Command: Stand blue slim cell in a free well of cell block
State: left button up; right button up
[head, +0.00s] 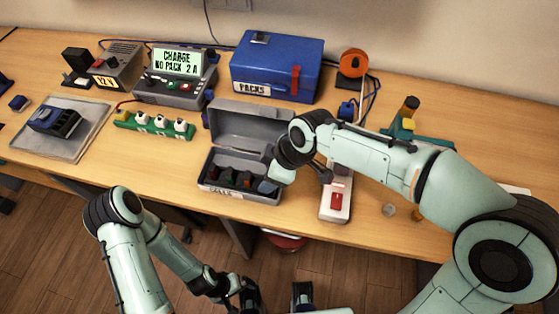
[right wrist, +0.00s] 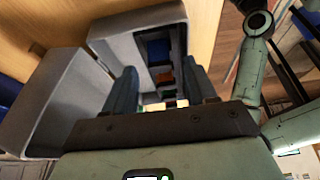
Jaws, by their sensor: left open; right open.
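A grey open case (head: 215,140) at the table's front middle holds dark and coloured cells in compartments. A blue piece (head: 267,187), probably the blue slim cell, is at its right end; a blue piece (right wrist: 158,48) also shows in the right wrist view. The green block (head: 125,125) at left, probably the cell block, carries several white-topped pieces; I cannot make out a free well. My left gripper (head: 275,296) is open, low in front of the table.
A blue PACKS box (head: 270,65) stands behind the case. The charger (head: 178,82) and 12V supply (head: 117,65) stand at back left. A grey tray (head: 85,145) is at far left. A red-switched strip (head: 336,203) lies right of the case. Bare table lies in front of the green block.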

jog(key=p+v, duration=0.1)
jog(key=v, duration=1.1)
jog(key=shift+r, duration=0.2)
